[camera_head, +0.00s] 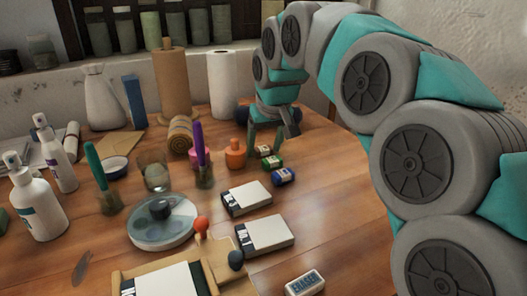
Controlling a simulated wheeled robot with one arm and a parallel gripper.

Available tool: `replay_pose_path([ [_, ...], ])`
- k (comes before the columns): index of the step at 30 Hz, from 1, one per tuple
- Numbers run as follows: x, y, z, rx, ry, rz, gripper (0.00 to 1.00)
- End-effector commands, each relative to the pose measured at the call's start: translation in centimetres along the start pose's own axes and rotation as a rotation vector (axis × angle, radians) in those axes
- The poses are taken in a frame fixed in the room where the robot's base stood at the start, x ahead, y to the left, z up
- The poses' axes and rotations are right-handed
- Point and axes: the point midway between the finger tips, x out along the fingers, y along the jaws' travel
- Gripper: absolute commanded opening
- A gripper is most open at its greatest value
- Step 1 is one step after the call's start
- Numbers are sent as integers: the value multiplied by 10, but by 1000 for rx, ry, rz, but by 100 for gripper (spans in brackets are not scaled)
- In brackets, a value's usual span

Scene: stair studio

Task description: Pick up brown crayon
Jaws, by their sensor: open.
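I cannot make out a brown crayon for certain in the head view. My gripper (269,150) points down over the back right of the wooden table, its teal fingers apart. Nothing shows held between them. Small labelled pieces lie by its fingertips: a green one (271,163), a blue one (284,177) and another close to the fingers. An orange bottle (235,154) stands just left of the gripper. The fingers and wrist hide part of the table behind them.
White-topped boxes (246,198) and an eraser (305,283) lie in front. A purple marker (199,145) stands in a glass. A brown roll (173,85) and white roll (223,84) stand behind. White bottles (38,205) crowd the left. Bare table (335,215) shows right of the boxes.

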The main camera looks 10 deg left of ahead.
Motion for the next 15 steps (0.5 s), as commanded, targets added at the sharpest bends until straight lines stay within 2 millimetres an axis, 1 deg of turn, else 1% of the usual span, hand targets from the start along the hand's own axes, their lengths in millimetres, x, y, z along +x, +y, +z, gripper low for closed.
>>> replay_pose_path([
  [4,-1,0,0,0,1,0,70],
  [15,-1,0,0,1,1,0,28],
])
